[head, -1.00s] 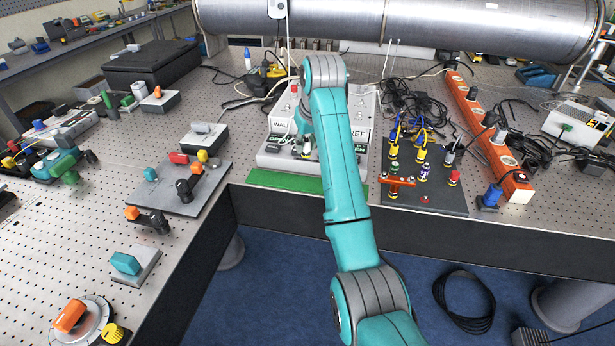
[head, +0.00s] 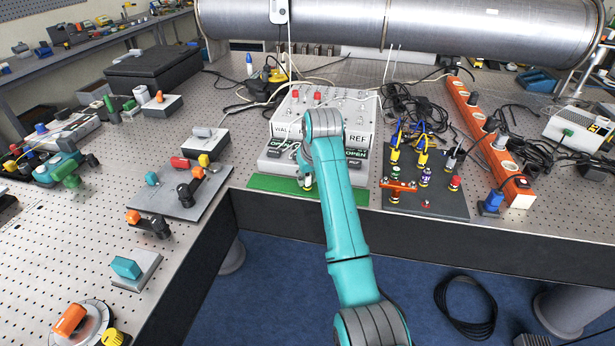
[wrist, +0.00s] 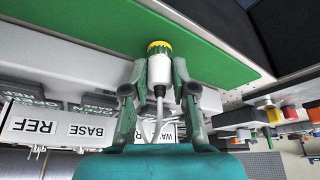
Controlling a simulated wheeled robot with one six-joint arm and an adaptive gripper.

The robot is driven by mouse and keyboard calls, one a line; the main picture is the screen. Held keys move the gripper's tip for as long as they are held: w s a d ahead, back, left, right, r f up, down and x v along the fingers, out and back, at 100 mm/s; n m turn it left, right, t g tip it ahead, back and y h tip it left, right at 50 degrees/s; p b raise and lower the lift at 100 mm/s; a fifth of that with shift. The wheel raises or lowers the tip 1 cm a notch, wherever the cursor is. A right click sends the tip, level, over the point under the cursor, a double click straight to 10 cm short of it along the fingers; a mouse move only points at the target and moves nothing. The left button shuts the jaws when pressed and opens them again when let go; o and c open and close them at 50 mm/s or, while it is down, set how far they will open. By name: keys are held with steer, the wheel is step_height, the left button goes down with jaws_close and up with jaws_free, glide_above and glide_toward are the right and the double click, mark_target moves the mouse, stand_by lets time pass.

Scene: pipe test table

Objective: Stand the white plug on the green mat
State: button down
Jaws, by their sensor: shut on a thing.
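The white plug (wrist: 159,70) has a yellow ringed end and a cable trailing from its other end. My gripper (wrist: 159,80) is shut on it, with one finger on each side. In the wrist view the yellow end points at the green mat (wrist: 205,62); I cannot tell whether it touches. In the head view the mat (head: 270,183) is a strip along the table's front edge, before the grey panel box. The plug is small and mostly hidden in that view.
The grey panel box (head: 360,108) with WALL and REF labels stands right behind the mat. A dark board (head: 430,205) with several connectors is to the right, and a grey plate (head: 175,205) with valves to the left. The table's front edge is close to the mat.

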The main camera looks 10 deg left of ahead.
steer(key=c, duration=0.9)
jaws_free()
steer(key=shift+f, duration=0.1)
steer(key=shift+c, duration=0.2)
steer(key=v, duration=1.2)
